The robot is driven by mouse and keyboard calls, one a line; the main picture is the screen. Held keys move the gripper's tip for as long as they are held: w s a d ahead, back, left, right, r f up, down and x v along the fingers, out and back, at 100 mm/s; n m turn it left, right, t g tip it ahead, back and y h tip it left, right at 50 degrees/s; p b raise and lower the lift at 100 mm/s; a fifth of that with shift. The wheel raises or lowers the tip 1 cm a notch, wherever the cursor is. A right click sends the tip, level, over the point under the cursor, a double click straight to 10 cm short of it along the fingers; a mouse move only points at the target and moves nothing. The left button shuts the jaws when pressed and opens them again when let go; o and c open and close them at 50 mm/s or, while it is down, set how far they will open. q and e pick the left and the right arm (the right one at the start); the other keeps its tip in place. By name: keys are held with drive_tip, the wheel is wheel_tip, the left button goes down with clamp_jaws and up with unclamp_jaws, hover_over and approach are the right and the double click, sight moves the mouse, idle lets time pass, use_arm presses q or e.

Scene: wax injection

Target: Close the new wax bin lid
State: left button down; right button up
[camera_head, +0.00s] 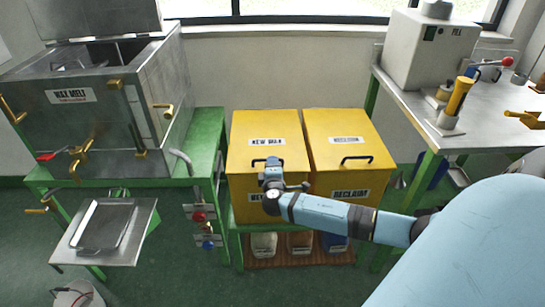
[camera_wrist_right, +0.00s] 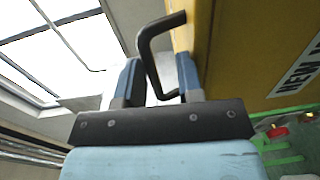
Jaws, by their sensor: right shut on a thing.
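The new wax bin is the left of two yellow bins, and its lid (camera_head: 245,126) carries a NEW WAX label. The lid looks flat on the bin, about level with the lid beside it. My right gripper (camera_head: 272,172) is at the lid's front part, by its black handle (camera_head: 258,160). In the right wrist view, the fingers (camera_wrist_right: 160,78) stand on both sides of the black handle (camera_wrist_right: 161,24), shut on it. The yellow lid (camera_wrist_right: 235,45) fills the right side there. My left gripper is out of view.
The reclaim bin (camera_head: 342,126) stands close on the right. A wax melt tank (camera_head: 70,112) on a green stand is at the left. A bench (camera_head: 480,128) with a machine (camera_head: 430,48) is at the right. Containers sit on the shelf below the bins.

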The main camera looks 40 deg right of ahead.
drive_tip(key=shift+o, duration=1)
drive_tip(key=shift+s+f, duration=0.15)
drive_tip(key=shift+f, duration=0.3)
drive_tip(key=p+v, duration=0.1)
drive_tip(key=v, duration=1.2)
drive_tip(key=shift+s+a+r+p, duration=0.15)
drive_tip(key=shift+a+r+p, duration=0.15)
drive_tip(key=shift+r, duration=0.1)
